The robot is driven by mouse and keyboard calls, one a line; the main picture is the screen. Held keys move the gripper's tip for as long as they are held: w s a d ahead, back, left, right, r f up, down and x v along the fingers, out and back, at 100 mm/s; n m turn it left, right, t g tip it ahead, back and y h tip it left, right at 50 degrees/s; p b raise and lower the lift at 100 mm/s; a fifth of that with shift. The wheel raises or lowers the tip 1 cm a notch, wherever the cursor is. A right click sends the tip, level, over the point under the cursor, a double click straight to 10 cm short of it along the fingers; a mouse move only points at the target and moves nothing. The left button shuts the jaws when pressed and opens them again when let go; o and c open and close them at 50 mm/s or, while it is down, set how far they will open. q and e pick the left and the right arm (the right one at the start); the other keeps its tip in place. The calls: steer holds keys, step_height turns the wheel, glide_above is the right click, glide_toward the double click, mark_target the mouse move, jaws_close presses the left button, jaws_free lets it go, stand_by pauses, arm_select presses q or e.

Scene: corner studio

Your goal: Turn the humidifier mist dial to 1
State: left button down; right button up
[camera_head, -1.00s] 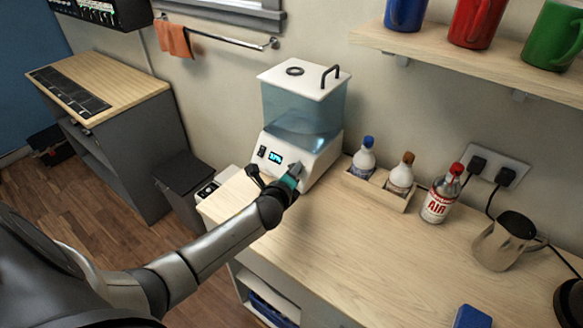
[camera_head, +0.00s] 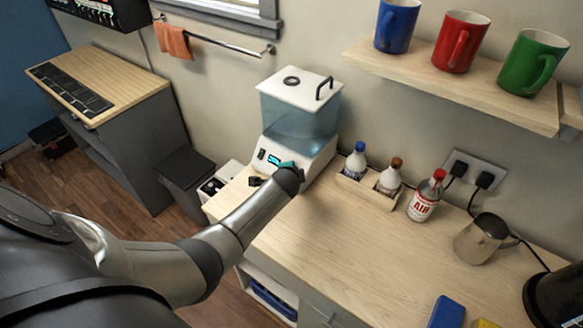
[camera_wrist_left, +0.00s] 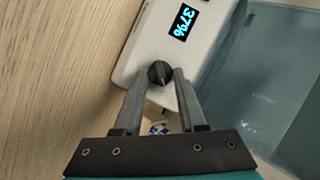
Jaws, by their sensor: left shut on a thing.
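The humidifier (camera_head: 298,118) stands at the back left of the wooden counter, with a clear blue tank and a white base. The black mist dial (camera_wrist_left: 159,73) sits on the white front beside the display. My left gripper (camera_wrist_left: 161,80) is shut on the dial, one finger on each side. In the head view my left wrist covers the dial. I cannot read any dial marks or the number it points to. My right gripper is not in view.
Mugs stand on the shelf (camera_head: 446,83) above. The counter's middle (camera_head: 345,245) is clear.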

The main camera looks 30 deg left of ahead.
arm_select(q)
steer(key=n, duration=0.1)
steer(key=n+g+p, duration=0.1)
steer(key=n+h+p, duration=0.1)
steer(key=n, duration=0.1)
steer(key=shift+w+a+r, duration=0.15)
steer(key=shift+a+r, duration=0.05)
steer(key=shift+r, duration=0.1)
steer(key=shift+a+n+g+h+p, duration=0.1)
steer(key=shift+n+g+h+p, duration=0.35)
steer(key=shift+n, duration=0.65)
steer(key=shift+a+n+g+h, duration=0.1)
steer(key=shift+n+g+h, duration=0.15)
steer(key=shift+n+h, duration=0.65)
steer(key=shift+n+y, duration=0.25)
steer(key=shift+n, duration=0.15)
steer(key=shift+c, duration=2.4)
jaws_free()
steer(key=shift+r, duration=0.1)
